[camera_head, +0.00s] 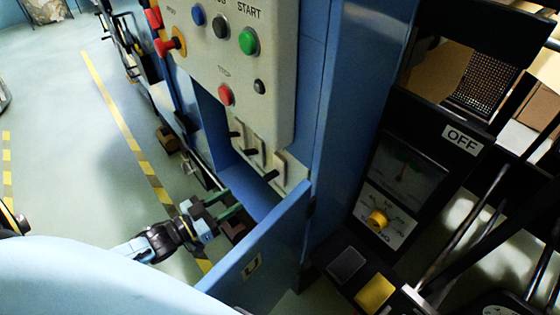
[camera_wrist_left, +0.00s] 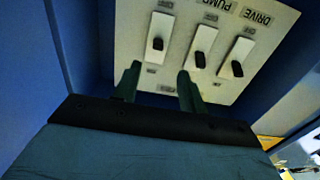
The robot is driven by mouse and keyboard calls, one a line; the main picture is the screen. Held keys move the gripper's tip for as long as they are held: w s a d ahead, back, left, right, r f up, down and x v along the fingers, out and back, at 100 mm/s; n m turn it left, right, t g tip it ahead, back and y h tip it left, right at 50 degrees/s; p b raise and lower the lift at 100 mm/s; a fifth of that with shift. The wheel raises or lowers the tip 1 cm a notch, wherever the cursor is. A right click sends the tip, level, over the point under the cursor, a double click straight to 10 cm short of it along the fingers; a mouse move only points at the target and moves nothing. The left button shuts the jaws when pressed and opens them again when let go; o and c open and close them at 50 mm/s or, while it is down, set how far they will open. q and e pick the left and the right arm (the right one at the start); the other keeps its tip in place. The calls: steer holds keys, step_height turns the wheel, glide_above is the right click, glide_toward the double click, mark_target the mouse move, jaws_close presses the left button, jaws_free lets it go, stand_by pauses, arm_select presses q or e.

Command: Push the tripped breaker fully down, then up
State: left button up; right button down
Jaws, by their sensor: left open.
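Three breakers with black levers on pale plates sit in a row inside a blue cabinet. In the wrist view they are the left breaker (camera_wrist_left: 161,28), the middle breaker (camera_wrist_left: 205,38) and the right breaker (camera_wrist_left: 242,52). Labels reading DRIVE and PUMP appear upside down there. Which lever is tripped I cannot tell. My left gripper (camera_head: 226,204) is open and empty, reaching into the cabinet below the breakers in the head view. In the wrist view its two fingers (camera_wrist_left: 158,76) are spread just below the left breaker's plate, apart from its lever. My right gripper is out of view.
The open blue cabinet door (camera_head: 262,258) stands close to the right of my left gripper. A button panel (camera_head: 245,75) with START and STOP buttons overhangs the breakers. A black gauge box (camera_head: 405,175) marked OFF is to the right. Floor is free at left.

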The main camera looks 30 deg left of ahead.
mark_target(264, 179)
arm_select(q)
steer(key=b+x, duration=0.1)
steer(key=x, duration=0.7)
steer(key=b+x, duration=0.1)
steer(key=x, duration=0.3)
steer(key=shift+d+r+b, duration=0.25)
steer(key=shift+r+b, duration=0.05)
steer(key=shift+b, duration=0.05)
steer(key=shift+w+d, duration=0.15)
steer(key=shift+w, duration=0.25)
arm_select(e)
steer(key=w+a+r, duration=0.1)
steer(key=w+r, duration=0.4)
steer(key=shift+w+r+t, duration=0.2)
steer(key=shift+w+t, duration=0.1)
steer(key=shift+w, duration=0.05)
arm_select(q)
jaws_close()
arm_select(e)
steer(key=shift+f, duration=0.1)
